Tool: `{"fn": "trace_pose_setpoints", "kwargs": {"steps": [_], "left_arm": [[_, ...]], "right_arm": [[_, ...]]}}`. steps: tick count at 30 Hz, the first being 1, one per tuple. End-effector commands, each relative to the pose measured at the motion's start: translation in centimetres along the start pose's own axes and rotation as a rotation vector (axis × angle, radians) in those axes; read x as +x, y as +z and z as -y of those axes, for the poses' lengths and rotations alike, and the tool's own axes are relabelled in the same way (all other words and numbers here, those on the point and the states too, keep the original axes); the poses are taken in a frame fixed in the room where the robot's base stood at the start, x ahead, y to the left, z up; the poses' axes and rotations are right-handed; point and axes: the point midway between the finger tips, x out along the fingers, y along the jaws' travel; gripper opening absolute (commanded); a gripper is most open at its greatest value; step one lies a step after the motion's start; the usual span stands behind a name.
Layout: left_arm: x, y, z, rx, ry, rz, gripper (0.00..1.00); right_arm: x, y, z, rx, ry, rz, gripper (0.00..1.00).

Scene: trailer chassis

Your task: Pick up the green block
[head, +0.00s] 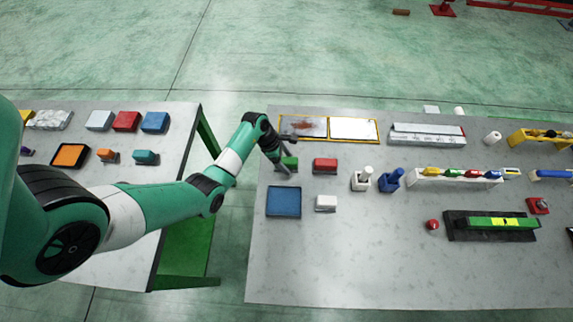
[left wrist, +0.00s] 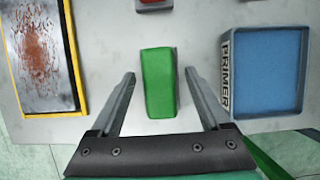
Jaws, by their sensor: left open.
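The green block (head: 290,163) lies on the right grey table, near its left edge. In the left wrist view the green block (left wrist: 158,83) sits between the two spread fingers, with a gap on each side. My left gripper (head: 285,163) is open over the block; its fingers partly hide the block in the head view. In the left wrist view the left gripper (left wrist: 159,82) points along the block's length and holds nothing. My right gripper is not in view.
A blue primer tray (head: 284,202) lies close by, also in the wrist view (left wrist: 263,72). A yellow-framed rusty panel (head: 303,127) is on the other side. A red block (head: 325,165) and a white block (head: 326,203) lie to the right. A gap separates the two tables.

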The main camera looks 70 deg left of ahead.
Motion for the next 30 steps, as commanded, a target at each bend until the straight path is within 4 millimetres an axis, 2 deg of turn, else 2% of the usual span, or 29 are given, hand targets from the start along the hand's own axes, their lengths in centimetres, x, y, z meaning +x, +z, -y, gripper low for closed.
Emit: {"fn": "trace_pose_setpoints", "kwargs": {"steps": [6,19,30], "left_arm": [[0.03,0.03,-0.02,0.000,0.001,0.000,0.78],[0.02,0.02,0.00,0.000,0.000,0.000,0.01],[-0.12,0.10,-0.03,0.000,0.001,0.001,0.00]], "right_arm": [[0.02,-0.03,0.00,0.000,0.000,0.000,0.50],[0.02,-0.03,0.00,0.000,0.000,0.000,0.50],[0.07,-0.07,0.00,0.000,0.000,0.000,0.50]]}}
